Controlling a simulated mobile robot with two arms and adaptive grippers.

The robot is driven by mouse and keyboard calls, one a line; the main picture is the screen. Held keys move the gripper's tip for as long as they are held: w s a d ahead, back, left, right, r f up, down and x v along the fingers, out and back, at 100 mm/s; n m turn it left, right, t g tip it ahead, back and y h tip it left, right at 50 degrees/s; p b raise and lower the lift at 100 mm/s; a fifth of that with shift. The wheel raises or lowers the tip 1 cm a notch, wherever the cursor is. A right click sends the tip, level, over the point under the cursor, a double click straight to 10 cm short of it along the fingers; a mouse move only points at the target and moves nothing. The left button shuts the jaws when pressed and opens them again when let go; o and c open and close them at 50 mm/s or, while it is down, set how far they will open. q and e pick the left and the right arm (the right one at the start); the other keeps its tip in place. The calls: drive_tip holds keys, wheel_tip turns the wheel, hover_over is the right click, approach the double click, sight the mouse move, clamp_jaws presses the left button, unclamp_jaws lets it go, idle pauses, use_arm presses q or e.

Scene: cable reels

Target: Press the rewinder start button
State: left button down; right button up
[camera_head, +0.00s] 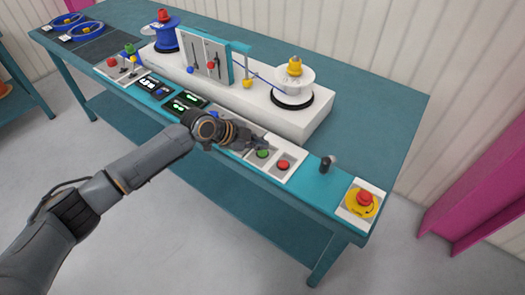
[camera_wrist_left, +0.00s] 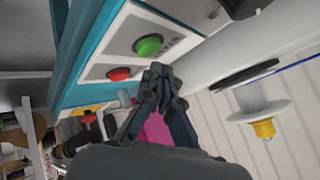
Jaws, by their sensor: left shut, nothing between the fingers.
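The control panel (camera_head: 286,175) on the front edge of the bench carries a green button (camera_head: 263,154) and a red button (camera_head: 283,165). My left gripper (camera_head: 262,144) is shut and empty, just behind and above the green button in the head view. In the left wrist view the green button (camera_wrist_left: 149,44) and red button (camera_wrist_left: 118,74) show beyond the shut fingertips (camera_wrist_left: 158,72). I cannot tell whether the fingertips touch the panel. No label marking the start button is readable. My right gripper is in neither view.
The rewinder's white base (camera_head: 240,95) carries a blue reel (camera_head: 167,38), a teal upright panel (camera_head: 205,57) and a white reel (camera_head: 292,86) behind my gripper. A small black lever (camera_head: 326,164) and a red emergency stop (camera_head: 364,198) on yellow stand to the right. Digital displays (camera_head: 186,102) lie left.

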use_arm(q)
drive_tip(key=shift+f, duration=0.1)
drive_tip(key=shift+f+b, duration=0.35)
drive_tip(key=shift+b, duration=0.05)
